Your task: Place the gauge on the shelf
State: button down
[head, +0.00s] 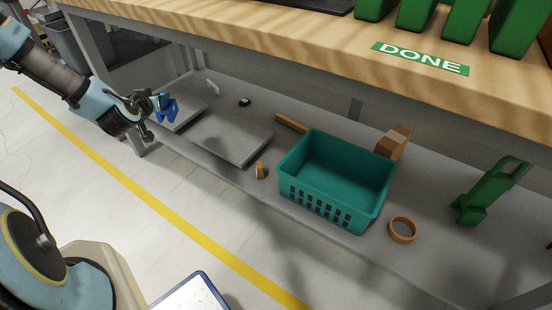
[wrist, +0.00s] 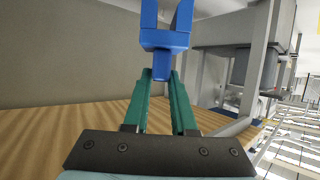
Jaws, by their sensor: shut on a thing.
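The gauge (head: 169,109) is blue and fork-shaped. In the wrist view the gauge (wrist: 165,40) points its two prongs up, with its stem between my green fingertips. My gripper (head: 156,102) is shut on it in the head view, at the left end of the grey lower shelf (head: 445,250). The gauge appears over or in front of a flat grey plate there; its height above the plate cannot be told. My gripper (wrist: 161,80) hides part of the stem in the wrist view.
A teal basket (head: 322,195), tape roll (head: 402,229), cardboard box (head: 393,141) and green holder (head: 488,190) occupy the shelf's middle and right. A larger flat grey plate (head: 232,135) lies bare. The wooden benchtop (head: 300,35) overhangs the shelf.

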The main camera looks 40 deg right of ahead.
jog(key=s+d+f+m+g+h+b, duration=0.25)
jog(key=s+d+f+b, duration=0.3)
jog(key=d, duration=0.35)
jog(key=s+d+f+m+g+h+b, duration=0.2)
jog(key=s+d+f+m+g+b, duration=0.25)
jog(key=d, duration=0.55)
jog(key=s+d+r+m+g+b, duration=0.2)
jog(key=s+d+m+g+b, duration=0.3)
jog(key=s+d+b, duration=0.75)
jog(key=f+b, duration=0.2)
jog(key=f, duration=0.4)
jog(key=f+b, duration=0.3)
jog(key=f, duration=0.2)
jog(key=f+b, duration=0.2)
jog(key=f, duration=0.4)
jog(key=shift+w+a+f, duration=0.2)
jog(key=shift+a+f, duration=0.05)
jog(key=shift+f, duration=0.05)
jog(key=c, duration=0.8)
grip_release()
jog(key=shift+o, duration=0.4)
jog(key=shift+p+v, duration=1.9)
jog(key=shift+v, duration=4.15)
